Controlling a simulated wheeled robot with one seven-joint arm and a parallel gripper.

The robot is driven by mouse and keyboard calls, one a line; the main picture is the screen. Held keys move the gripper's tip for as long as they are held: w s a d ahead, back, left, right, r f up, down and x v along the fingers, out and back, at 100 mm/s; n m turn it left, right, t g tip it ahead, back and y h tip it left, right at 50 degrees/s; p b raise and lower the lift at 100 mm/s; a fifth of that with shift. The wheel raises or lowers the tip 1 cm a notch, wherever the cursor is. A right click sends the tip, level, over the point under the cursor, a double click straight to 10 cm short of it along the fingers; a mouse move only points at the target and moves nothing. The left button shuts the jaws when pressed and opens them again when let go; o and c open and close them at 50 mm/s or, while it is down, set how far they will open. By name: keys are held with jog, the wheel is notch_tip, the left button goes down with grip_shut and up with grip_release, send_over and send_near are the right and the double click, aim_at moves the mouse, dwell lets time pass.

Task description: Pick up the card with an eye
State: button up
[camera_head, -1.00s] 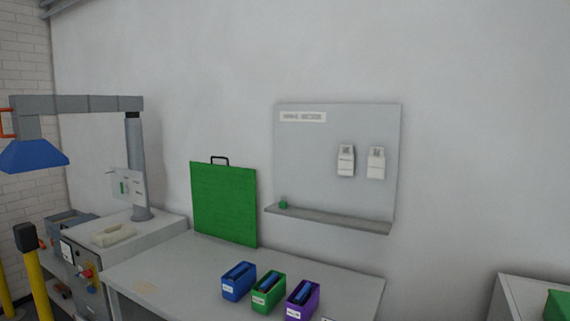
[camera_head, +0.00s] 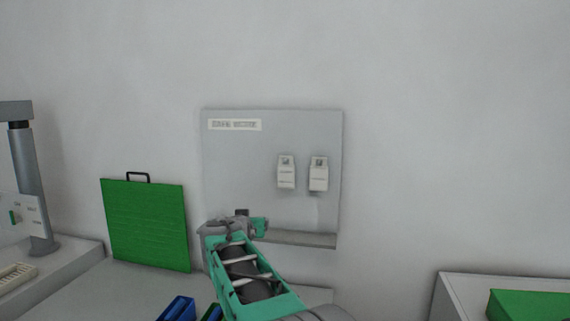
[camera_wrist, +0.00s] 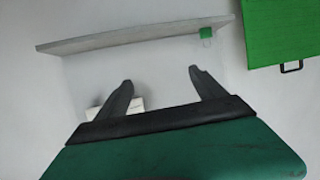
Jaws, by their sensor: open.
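Two small white cards hang side by side on the grey wall board, the left card (camera_head: 286,173) and the right card (camera_head: 318,175). Each has a dark mark near its top, too small for me to tell which is an eye. My gripper (camera_head: 241,213) is in front of the board's lower left part, lower than the cards and left of them. In the wrist view my gripper (camera_wrist: 161,75) is open with nothing between its fingers. A white piece (camera_wrist: 137,103), perhaps a card, shows partly behind the left finger there.
The grey board (camera_head: 235,155) carries a label and a narrow shelf (camera_head: 300,239). A small green block (camera_wrist: 206,32) is by the shelf. A green panel (camera_head: 147,225) leans at the left.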

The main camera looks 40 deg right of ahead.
aim_at(286, 174)
jog(key=w+d+r+m+h+p, duration=0.1)
jog(key=w+d+r+p, duration=0.1)
jog(key=d, duration=0.4)
jog(key=w+d+r+h+p, duration=0.1)
jog(key=d+r+h+p, duration=0.1)
jog(key=d+r, duration=0.2)
jog(key=w+d+r+m+h+p, duration=0.1)
jog(key=d+r, duration=0.3)
jog(key=d, duration=0.4)
jog(key=shift+w+d+m+h+p, duration=0.2)
jog(key=shift+w+m+h+p, duration=0.1)
jog(key=shift+w+h+p, duration=0.4)
jog(key=shift+w+d+f, duration=0.15)
jog(key=shift+w+f, duration=0.05)
jog(key=shift+w, duration=0.05)
jog(key=shift+s+b, duration=0.1)
jog(key=shift+b, duration=0.25)
jog(key=c, duration=1.4)
jog(key=shift+b, duration=0.4)
